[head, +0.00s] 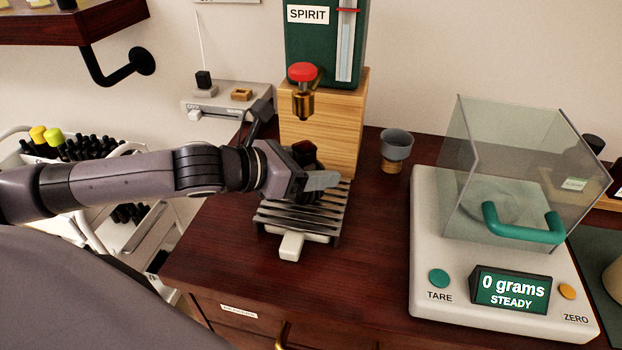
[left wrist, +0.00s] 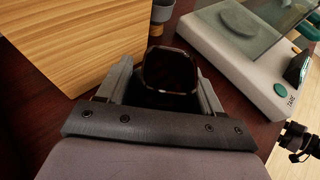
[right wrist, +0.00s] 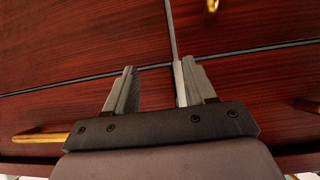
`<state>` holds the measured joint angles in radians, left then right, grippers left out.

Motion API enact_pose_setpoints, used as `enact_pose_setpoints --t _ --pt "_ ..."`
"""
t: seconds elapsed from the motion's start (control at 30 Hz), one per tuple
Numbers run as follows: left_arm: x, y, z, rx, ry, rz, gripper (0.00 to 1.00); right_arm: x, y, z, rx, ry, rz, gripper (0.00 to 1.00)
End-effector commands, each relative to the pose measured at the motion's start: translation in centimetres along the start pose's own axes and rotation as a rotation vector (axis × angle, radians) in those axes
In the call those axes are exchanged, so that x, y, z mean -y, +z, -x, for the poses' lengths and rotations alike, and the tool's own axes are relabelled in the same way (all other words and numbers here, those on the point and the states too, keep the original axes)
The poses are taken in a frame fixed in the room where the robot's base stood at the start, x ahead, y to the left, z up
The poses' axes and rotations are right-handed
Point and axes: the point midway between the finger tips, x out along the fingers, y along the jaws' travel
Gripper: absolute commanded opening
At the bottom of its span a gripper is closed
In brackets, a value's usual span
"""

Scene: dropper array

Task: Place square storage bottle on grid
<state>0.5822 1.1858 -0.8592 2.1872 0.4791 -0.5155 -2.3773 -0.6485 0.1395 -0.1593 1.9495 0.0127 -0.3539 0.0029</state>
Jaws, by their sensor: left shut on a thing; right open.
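My left gripper (head: 318,180) is shut on a dark square bottle, which shows between the fingers in the left wrist view (left wrist: 168,75). In the head view the bottle (head: 304,152) is mostly hidden by the gripper. The gripper and bottle are over the slatted metal grid (head: 292,222), towards its back end, below the brass nozzle. I cannot tell whether the bottle touches the grid. My right gripper (right wrist: 154,88) is open and empty in front of the dark red wooden drawers.
The wooden block (head: 335,130) under the green spirit dispenser (head: 300,50) stands right behind the grid. A grey cup (head: 396,145) stands to the right. The scale (head: 432,255) with its glass cover is further right. The wood between grid and scale is clear.

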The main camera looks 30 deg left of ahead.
Motion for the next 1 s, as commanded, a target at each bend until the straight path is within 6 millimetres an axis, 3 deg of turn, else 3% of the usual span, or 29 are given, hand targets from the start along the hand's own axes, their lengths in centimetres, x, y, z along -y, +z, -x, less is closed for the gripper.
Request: enact_pose_setpoints --t 0.1,0.53,0.57,0.6,1.0 --pt "0.18 -1.00 -0.55 0.003 -0.005 -0.003 0.11 0.01 1.25 -0.88 0.001 0.000 0.000 0.55" --pt "0.19 -1.19 -0.62 0.001 -0.006 -0.003 0.11 0.02 1.17 -0.80 0.001 0.000 0.000 0.55" --pt "0.18 -1.17 -0.60 0.000 -0.006 -0.002 0.75 0.02 1.15 -0.79 0.001 0.000 0.000 0.55" --pt "0.18 -1.17 -0.60 0.000 -0.006 -0.002 0.88 0.02 1.15 -0.79 0.001 0.000 0.000 0.55" --pt "0.15 -0.85 -0.37 0.000 -0.005 -0.004 0.91 0.01 1.11 -0.75 0.001 0.000 0.000 0.55"
